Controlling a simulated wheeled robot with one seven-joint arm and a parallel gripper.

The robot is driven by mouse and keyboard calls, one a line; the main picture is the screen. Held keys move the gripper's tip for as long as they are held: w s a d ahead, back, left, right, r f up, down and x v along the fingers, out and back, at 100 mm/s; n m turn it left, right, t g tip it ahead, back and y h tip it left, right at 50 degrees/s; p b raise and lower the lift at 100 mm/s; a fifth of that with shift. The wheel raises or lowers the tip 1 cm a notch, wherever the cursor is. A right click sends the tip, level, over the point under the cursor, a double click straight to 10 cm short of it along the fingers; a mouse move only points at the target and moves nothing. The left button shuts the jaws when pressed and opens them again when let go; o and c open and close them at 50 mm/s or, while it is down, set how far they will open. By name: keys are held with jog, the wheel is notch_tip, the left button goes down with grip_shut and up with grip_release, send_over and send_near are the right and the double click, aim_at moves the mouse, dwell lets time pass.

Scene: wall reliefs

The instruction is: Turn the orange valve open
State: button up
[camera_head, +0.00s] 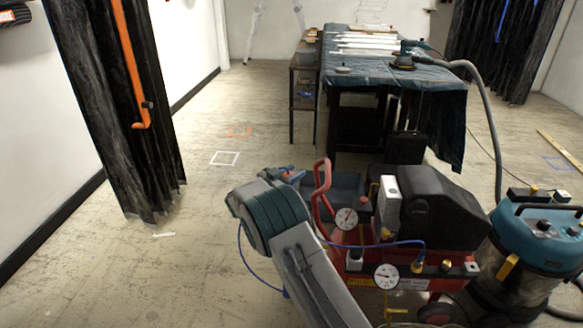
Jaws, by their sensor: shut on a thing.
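My arm (264,214) rises from the bottom of the view in grey and teal and bends in front of the left side of a red air compressor (420,293). My gripper cannot be made out; my own arm hides that area. No orange valve can be told for certain. Small brass or orange fittings (446,266) show on the compressor's front, near two round white gauges, one upper (347,218) and one lower (387,276). A blue hose (375,243) runs from the compressor towards my arm and passes behind it.
A red handle (322,185) stands up beside my arm. A teal vacuum (545,240) stands close at the right, with a grey hose. A covered table (440,95) is behind. A dark curtain (95,100) hangs at the left; the floor (130,265) there is mostly clear.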

jog(key=shift+d+m+g+h, duration=0.1)
jog(key=shift+m+g+h, duration=0.6)
jog(key=shift+g+h, duration=0.1)
jog(key=o, duration=1)
jog(key=p+v, duration=0.2)
jog(key=v, duration=1.1)
jog(key=shift+s+a, duration=0.25)
jog(key=shift+s, duration=0.05)
